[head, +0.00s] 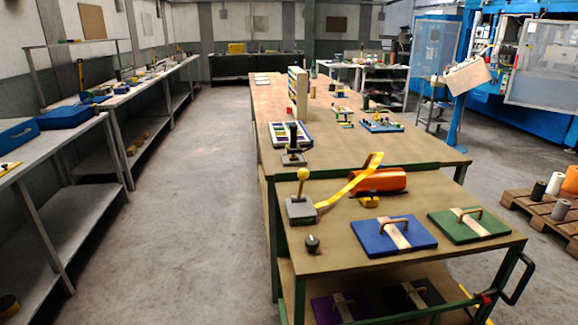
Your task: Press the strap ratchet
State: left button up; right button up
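A grey block (301,210) with an upright lever stands at the left of the near cart top. The lever has a yellow ball knob (303,174). A yellow strap (350,185) runs from beside the block, rises to the right and bends over above an orange cylinder (380,180). The block, lever and strap look like the strap ratchet. A small yellow piece (369,201) sits in front of the cylinder. Neither of my grippers is in view.
A blue plate (374,240) and a green plate (457,227), both with handles, lie on the near cart (340,270). A small black knob (312,243) stands at its left front. A long worktable lies behind. The left aisle floor is clear.

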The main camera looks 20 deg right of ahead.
aim_at(302, 175)
jog(key=i+l+z, duration=0.45)
jog(key=i+l, duration=0.4)
jog(key=i, duration=0.15)
